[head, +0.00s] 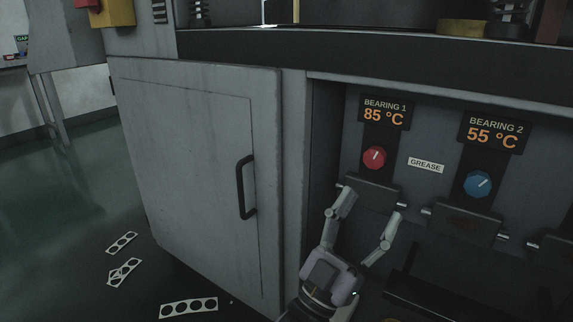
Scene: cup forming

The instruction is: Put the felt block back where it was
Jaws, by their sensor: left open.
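My left gripper (367,202) is in the lower middle of the head view, pointing up with its two fingers spread wide. It is open and nothing shows between the fingers. It is in front of the recess in the machine, just below the red knob (374,158) and the dark housing under it. I cannot make out a felt block in this view. My right gripper is not in view.
A blue knob (478,184) is to the right, under the BEARING 2 display (495,132). Punched strips (188,308) lie on the floor.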

